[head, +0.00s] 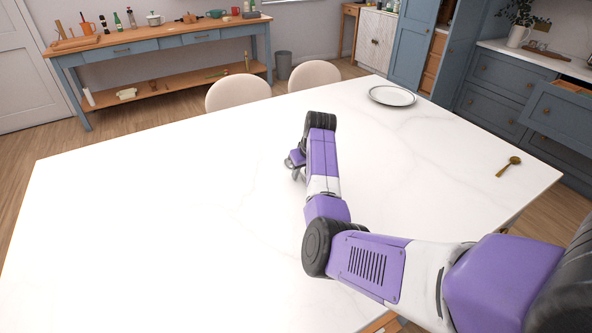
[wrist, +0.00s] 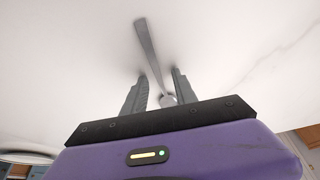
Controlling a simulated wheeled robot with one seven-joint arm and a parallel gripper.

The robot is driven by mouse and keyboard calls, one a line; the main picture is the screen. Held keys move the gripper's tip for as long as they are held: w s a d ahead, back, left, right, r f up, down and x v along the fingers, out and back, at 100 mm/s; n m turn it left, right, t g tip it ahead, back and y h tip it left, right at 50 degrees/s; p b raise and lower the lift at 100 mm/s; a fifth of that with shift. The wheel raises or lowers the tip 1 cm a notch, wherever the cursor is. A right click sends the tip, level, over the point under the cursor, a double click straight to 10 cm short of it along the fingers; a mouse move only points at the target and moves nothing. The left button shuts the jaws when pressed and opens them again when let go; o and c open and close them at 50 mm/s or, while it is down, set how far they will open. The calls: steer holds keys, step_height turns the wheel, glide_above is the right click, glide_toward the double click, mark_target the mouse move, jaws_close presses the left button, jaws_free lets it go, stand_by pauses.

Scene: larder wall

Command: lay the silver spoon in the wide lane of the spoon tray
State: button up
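My gripper (head: 296,166) is low over the white table, left of the middle of the head view. In the wrist view its two grey fingers (wrist: 160,80) stand apart, with a gap between them. A silver spoon (wrist: 149,48) lies along that gap; its narrow part runs away past the fingertips and its wider end is near the gripper's palm. The fingers do not look closed on it. In the head view the silver spoon cannot be made out beside my gripper. No spoon tray shows in either view.
The white table (head: 130,220) is mostly clear. A round silver plate (head: 392,96) lies at its far edge, and a gold-coloured spoon (head: 509,165) lies at the right. Two pale chairs (head: 238,92) stand behind the table. A blue sideboard (head: 160,45) stands along the wall.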

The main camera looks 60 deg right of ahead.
jaws_close()
stand_by(1.4)
